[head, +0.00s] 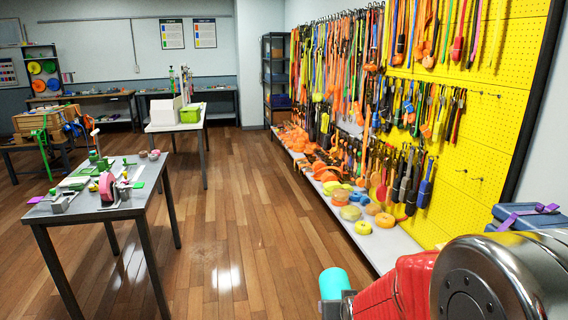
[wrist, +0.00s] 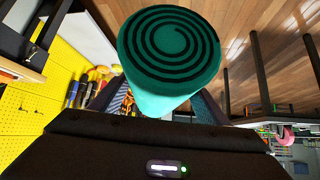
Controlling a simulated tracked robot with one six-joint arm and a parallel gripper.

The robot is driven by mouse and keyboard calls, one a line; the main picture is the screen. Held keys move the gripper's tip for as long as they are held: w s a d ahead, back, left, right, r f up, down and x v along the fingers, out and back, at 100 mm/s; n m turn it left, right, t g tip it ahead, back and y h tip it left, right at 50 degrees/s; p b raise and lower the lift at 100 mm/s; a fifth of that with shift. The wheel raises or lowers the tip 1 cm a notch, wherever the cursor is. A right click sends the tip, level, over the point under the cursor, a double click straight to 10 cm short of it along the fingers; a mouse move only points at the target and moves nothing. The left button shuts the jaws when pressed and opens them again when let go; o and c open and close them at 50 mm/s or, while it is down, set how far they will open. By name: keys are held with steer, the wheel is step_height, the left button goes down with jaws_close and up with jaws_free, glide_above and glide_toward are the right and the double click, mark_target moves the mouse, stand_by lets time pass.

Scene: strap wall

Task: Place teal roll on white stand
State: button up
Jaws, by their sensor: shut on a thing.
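My gripper (head: 334,301) is shut on the teal roll (head: 334,280) at the bottom right of the head view, above the floor. In the wrist view the teal roll (wrist: 168,48) sits between the two fingers of my gripper (wrist: 163,98), its dark spiral end face showing. Another upright pale piece (head: 185,84) is on the farther table. I cannot tell which, if either, is the white stand.
The near left table (head: 80,214) carries a pink roll (head: 107,187) in a grey holder and several green pieces. A yellow strap wall (head: 505,110) lines the right. Wooden floor (head: 235,200) between is clear.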

steer(key=s+d+r+n, duration=0.1)
steer(key=d+r, duration=0.5)
steer(key=d, duration=0.5)
steer(key=s+d+r+n, duration=0.15)
steer(key=d+r, duration=0.35)
steer(key=d, duration=0.7)
steer(key=s+d+f, duration=0.1)
steer(key=s+d, duration=0.3)
steer(key=s, duration=0.4)
steer(key=s+d+n, duration=0.1)
steer(key=s+d, duration=0.3)
steer(key=s, duration=0.5)
steer(key=shift+s+f+y, duration=0.2)
steer(key=shift+f+y, duration=0.15)
steer(key=shift+y, duration=0.05)
steer(key=shift+d, duration=0.1)
